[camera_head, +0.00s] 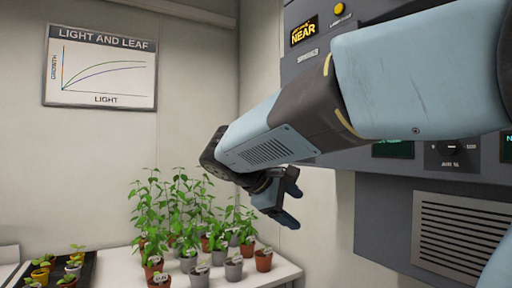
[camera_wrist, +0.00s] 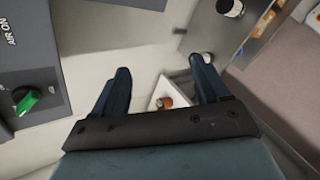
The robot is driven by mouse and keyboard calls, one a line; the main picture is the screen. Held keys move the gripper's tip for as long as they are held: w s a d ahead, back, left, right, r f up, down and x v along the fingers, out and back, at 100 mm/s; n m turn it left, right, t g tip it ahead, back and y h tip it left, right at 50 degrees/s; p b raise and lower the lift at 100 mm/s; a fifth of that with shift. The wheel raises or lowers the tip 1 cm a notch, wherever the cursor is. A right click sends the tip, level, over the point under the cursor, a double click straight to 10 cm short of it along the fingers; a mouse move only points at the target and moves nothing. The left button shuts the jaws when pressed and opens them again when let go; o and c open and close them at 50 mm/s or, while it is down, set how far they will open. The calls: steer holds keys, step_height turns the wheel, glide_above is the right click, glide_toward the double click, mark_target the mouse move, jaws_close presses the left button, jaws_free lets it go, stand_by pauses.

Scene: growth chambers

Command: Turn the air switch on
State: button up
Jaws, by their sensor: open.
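A green switch knob (camera_wrist: 27,102) shows at the left edge of the wrist view, on a dark grey panel (camera_wrist: 40,45). The knob sits at an angle on a dark round base. My gripper (camera_wrist: 160,68) is open and empty, to the right of the knob and apart from it. In the head view my gripper (camera_head: 291,196) hangs in front of the pale wall, above and right of the potted plants. My arm hides part of the panel there, and I cannot make out the green knob.
In the head view the grey panel (camera_head: 380,215) fills the right side, with a black dial (camera_head: 452,148), a vent grille (camera_head: 465,240) and a yellow button (camera_head: 339,9). Potted plants (camera_head: 190,225) stand on a white table (camera_head: 285,272) below my gripper.

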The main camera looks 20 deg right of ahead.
steer(key=w+a+r+n+h, duration=0.35)
steer(key=w+r+h, duration=0.35)
steer(key=w+r, duration=0.6)
steer(key=w+d, duration=0.1)
steer(key=d, duration=1.1)
steer(key=shift+w+d+r+t, duration=0.25)
steer(key=shift+d+r+t, duration=0.05)
steer(key=shift+r+t, duration=0.1)
steer(key=shift+m, duration=0.25)
steer(key=shift+c, duration=0.3)
